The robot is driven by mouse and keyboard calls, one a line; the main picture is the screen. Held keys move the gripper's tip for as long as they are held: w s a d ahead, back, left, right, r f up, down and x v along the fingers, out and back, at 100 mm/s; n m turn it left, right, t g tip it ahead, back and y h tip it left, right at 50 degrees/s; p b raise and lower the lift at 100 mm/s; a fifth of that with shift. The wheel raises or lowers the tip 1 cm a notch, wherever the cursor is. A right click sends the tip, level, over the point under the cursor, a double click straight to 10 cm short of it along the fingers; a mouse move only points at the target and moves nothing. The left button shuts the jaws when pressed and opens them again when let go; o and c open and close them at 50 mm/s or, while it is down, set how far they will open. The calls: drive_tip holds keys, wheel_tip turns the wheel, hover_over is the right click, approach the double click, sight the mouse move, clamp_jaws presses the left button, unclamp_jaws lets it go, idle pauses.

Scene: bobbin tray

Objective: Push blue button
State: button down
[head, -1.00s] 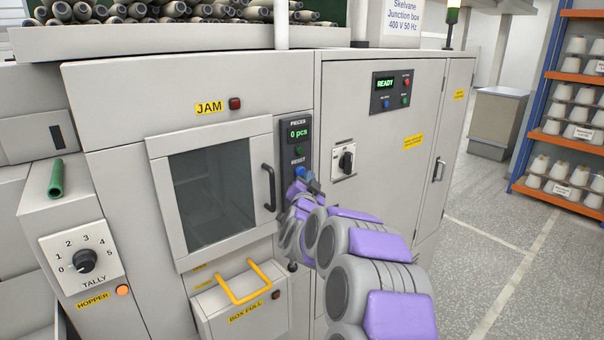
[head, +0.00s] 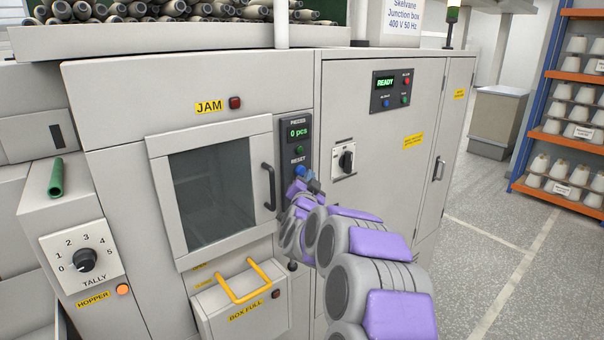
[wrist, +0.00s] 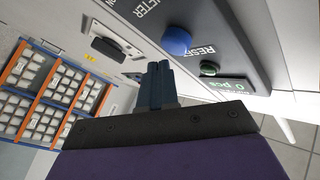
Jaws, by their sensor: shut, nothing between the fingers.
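The blue button (head: 300,170) sits below the word RESET on the dark pieces panel (head: 284,136). In the wrist view the blue button (wrist: 176,40) stands out from the panel as a round dome. My gripper (head: 315,185) is shut and empty, just below and right of the button in the head view. In the wrist view its closed fingertips (wrist: 160,68) lie close to the button, with a small gap showing between them in the picture. Whether they touch it cannot be told from the head view.
A green button (head: 298,149) and a "0 pcs" display are above the blue one. A door handle (head: 268,187) is to the left and a rotary switch (head: 346,160) to the right. A second panel (head: 394,90) reads READY.

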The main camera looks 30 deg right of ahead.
drive_tip(key=shift+w, duration=0.1)
idle(0.7)
drive_tip(key=shift+w+a+r+p, duration=0.1)
drive_tip(key=shift+w+p, duration=0.2)
drive_tip(key=shift+w+a, duration=0.1)
drive_tip(key=shift+w, duration=0.4)
idle(0.8)
drive_tip(key=shift+s, duration=0.95)
drive_tip(key=s+b, duration=0.1)
drive_tip(key=s, duration=0.1)
drive_tip(key=s+d+b, duration=0.1)
drive_tip(key=s, duration=0.2)
idle(0.5)
